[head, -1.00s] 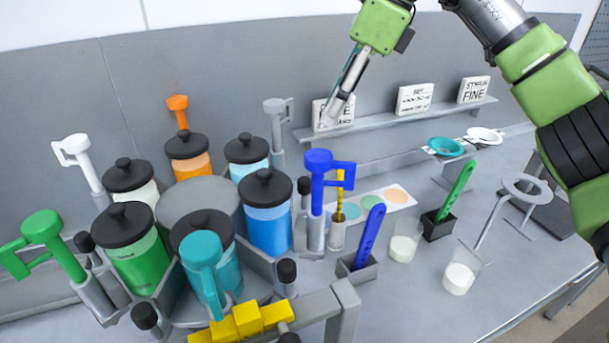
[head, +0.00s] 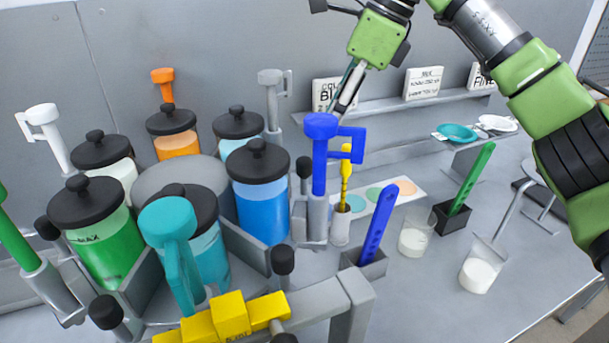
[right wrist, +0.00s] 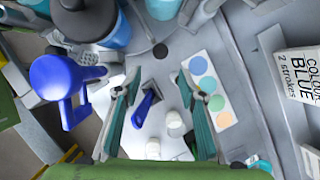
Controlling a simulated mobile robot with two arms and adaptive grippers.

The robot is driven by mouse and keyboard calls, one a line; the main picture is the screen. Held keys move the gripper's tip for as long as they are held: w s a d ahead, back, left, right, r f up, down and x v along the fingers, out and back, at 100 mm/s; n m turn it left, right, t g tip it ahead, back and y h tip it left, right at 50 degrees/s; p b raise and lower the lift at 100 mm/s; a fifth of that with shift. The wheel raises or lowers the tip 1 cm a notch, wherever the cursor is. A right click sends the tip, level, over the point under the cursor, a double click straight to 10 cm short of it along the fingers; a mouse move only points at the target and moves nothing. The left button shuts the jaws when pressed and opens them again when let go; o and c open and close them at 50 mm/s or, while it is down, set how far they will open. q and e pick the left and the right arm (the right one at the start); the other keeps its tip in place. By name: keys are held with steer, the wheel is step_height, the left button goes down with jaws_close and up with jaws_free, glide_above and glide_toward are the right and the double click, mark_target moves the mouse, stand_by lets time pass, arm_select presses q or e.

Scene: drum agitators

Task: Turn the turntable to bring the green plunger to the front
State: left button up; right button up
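The turntable (head: 180,180) has a grey round hub ringed by canisters with black lids. The green plunger (head: 15,235) stands in a grey holder at the left edge of the head view, its top cut off, beside the green canister (head: 110,245). The teal plunger (head: 172,240) is at the front. The blue plunger (head: 320,160) is at the right and also shows in the right wrist view (right wrist: 62,82). My right gripper (head: 348,88) is up behind the blue plunger, pointing down. It is open and empty in the right wrist view (right wrist: 156,75). My left gripper is not visible.
Black-knobbed posts (head: 283,262) stick up around the turntable. A yellow block piece (head: 230,315) sits on a grey frame in front. Right are a blue scoop (head: 375,230), a green scoop (head: 470,180) and two white-filled cups (head: 478,272). A sign shelf (head: 440,98) is behind.

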mark_target(309, 161)
steer(key=p+x, duration=0.2)
steer(key=x, duration=1.1)
steer(key=shift+r, duration=0.1)
jaws_close()
